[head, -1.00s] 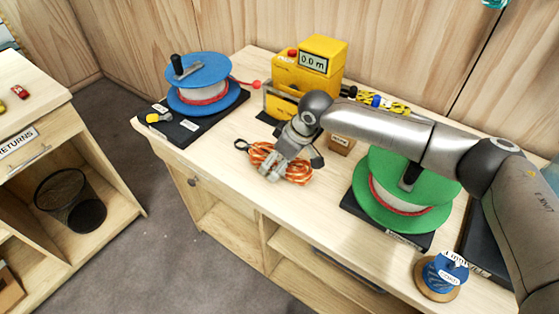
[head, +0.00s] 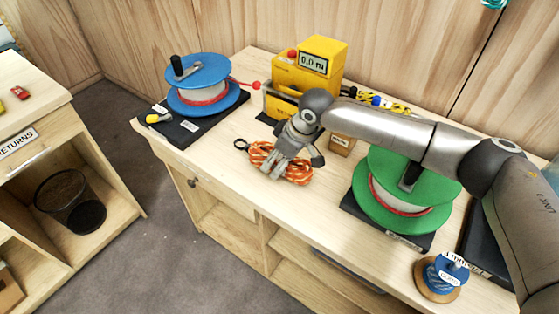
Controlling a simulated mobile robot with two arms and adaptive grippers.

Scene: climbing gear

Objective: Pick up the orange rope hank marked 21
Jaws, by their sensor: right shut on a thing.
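The orange rope hank (head: 262,151) lies on the wooden bench top, near its front edge. A dark ring or loop shows at its left end. My right gripper (head: 285,168) reaches down over the hank from the right and is shut on its middle. The coils show on both sides of the fingers. The mark 21 cannot be read from here. My left gripper is not in view.
Beside the hank stand a blue reel (head: 202,82) on a black base, a yellow meter box (head: 322,58) reading 0.0 m, a small cardboard box (head: 341,144) and a green reel (head: 375,207). A small blue spool (head: 440,276) stands at front right. The bench's front left is clear.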

